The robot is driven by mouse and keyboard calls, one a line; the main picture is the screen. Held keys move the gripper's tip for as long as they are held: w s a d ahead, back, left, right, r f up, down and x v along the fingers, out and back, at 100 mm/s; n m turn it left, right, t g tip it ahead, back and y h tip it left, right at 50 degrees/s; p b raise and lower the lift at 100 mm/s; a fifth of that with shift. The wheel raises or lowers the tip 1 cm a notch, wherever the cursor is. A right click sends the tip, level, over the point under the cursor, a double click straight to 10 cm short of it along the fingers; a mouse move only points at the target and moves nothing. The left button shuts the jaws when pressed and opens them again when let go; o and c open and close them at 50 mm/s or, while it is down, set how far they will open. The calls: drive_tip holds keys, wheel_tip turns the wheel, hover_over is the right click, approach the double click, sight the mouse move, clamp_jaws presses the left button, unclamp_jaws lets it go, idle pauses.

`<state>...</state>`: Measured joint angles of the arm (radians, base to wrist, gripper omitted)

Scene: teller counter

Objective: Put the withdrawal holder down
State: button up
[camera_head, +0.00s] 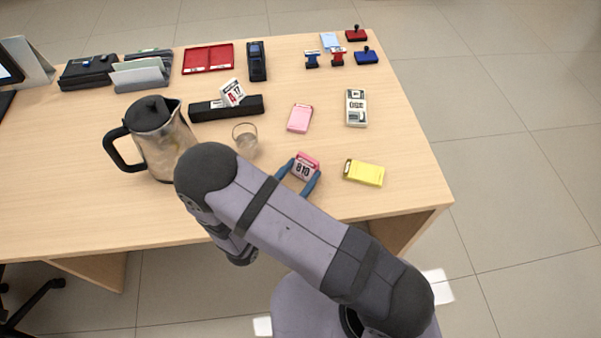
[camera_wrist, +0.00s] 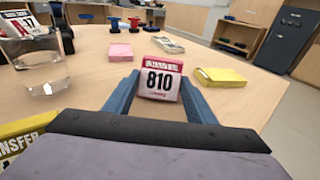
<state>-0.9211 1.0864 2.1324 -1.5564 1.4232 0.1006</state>
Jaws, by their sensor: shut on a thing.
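The withdrawal holder (camera_head: 304,168) is a small pink and white block with a large black 810 on its face. It also shows in the wrist view (camera_wrist: 160,82), roughly upright, with smaller lettering that I cannot read. My gripper (camera_head: 298,178) is shut on it, one blue finger on each side. In the wrist view my gripper (camera_wrist: 160,96) has the holder between its fingertips, with the 810 face towards the camera. It is over the front part of the wooden counter (camera_head: 400,150). I cannot tell whether its base touches the top.
A yellow block (camera_head: 364,173) lies to the right, a pink one (camera_head: 300,118) behind. A glass (camera_head: 245,139) and metal jug (camera_head: 163,140) stand left. A banded bundle (camera_head: 356,108) lies back right. A yellow TRANSFER item (camera_wrist: 24,135) is close in the wrist view. Bare wood surrounds the holder.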

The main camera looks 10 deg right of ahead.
drive_tip(key=shift+s+f, duration=0.1)
drive_tip(key=shift+f, duration=0.15)
drive_tip(key=o, duration=1.1)
drive_tip(key=shift+d, duration=0.1)
drive_tip(key=shift+f, duration=0.1)
drive_tip(key=shift+r+p, duration=0.45)
drive_tip(key=shift+a+r, duration=0.2)
drive_tip(key=shift+r, duration=0.05)
drive_tip(key=v, duration=0.6)
drive_tip(key=b+v, duration=0.1)
drive_tip(key=v, duration=0.4)
drive_tip(key=shift+s+a+r+b, duration=0.15)
drive_tip(key=shift+s+r+b, duration=0.15)
